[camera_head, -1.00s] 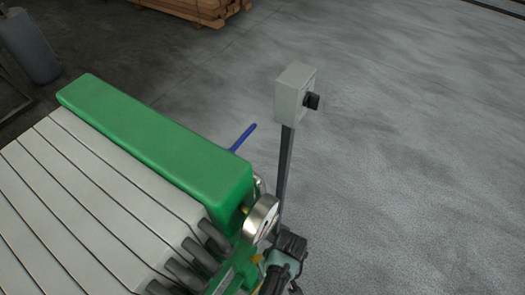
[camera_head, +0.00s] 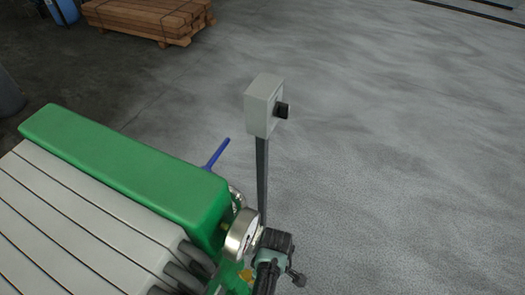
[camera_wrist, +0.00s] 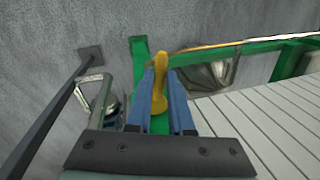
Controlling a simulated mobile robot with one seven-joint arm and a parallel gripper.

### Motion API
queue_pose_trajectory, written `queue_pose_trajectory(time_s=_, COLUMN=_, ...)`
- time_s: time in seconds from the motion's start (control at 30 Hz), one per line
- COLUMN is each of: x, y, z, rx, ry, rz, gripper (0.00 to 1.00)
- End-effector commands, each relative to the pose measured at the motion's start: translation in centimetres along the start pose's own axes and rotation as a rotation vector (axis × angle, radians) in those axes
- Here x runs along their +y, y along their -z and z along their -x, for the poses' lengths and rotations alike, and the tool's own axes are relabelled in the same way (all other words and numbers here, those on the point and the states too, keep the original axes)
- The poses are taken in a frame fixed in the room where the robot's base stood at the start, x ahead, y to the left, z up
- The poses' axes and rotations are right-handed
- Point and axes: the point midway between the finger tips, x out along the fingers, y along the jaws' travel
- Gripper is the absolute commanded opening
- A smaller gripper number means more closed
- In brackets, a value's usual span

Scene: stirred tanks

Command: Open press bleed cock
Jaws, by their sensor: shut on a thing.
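The yellow lever (camera_wrist: 159,85) of the bleed cock stands between the two blue fingers of my gripper (camera_wrist: 160,78) in the wrist view. The fingers are shut on it. Its lower part and the cock's body are hidden. A small patch of yellow (camera_head: 245,274) shows beside my wrist in the head view, below the gauge. The press has a green end block (camera_head: 125,175) and pale plates (camera_head: 60,220). My gripper's fingers cannot be made out in the head view.
A round pressure gauge (camera_head: 242,234) sits at the press corner, close to my wrist. A grey control box (camera_head: 262,105) with a black knob stands on a post just behind. A blue bar (camera_head: 217,153) sticks out beyond the green block. Stacked timber (camera_head: 148,18) lies far back; the floor at right is clear.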

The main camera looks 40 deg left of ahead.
Motion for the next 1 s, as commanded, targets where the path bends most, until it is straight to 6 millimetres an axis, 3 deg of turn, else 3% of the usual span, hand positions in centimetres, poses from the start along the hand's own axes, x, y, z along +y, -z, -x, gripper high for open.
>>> queue_pose_trajectory(time_s=0.23, x=0.0, y=0.1, z=0.0, rx=0.002, ry=-0.001, rz=-0.001, gripper=0.00)
queue_pose_trajectory(time_s=0.27, x=0.0, y=0.1, z=0.0, rx=0.002, ry=-0.001, rz=-0.001, gripper=0.25)
queue_pose_trajectory(time_s=0.4, x=0.0, y=0.0, z=0.0, rx=0.002, ry=-0.001, rz=-0.002, gripper=0.49)
queue_pose_trajectory(time_s=0.77, x=0.0, y=0.0, z=0.5, rx=0.002, ry=-0.002, rz=-0.002, gripper=0.49)
queue_pose_trajectory(time_s=1.0, x=0.1, y=0.1, z=4.7, rx=0.003, ry=-0.005, rz=-0.003, gripper=0.49)
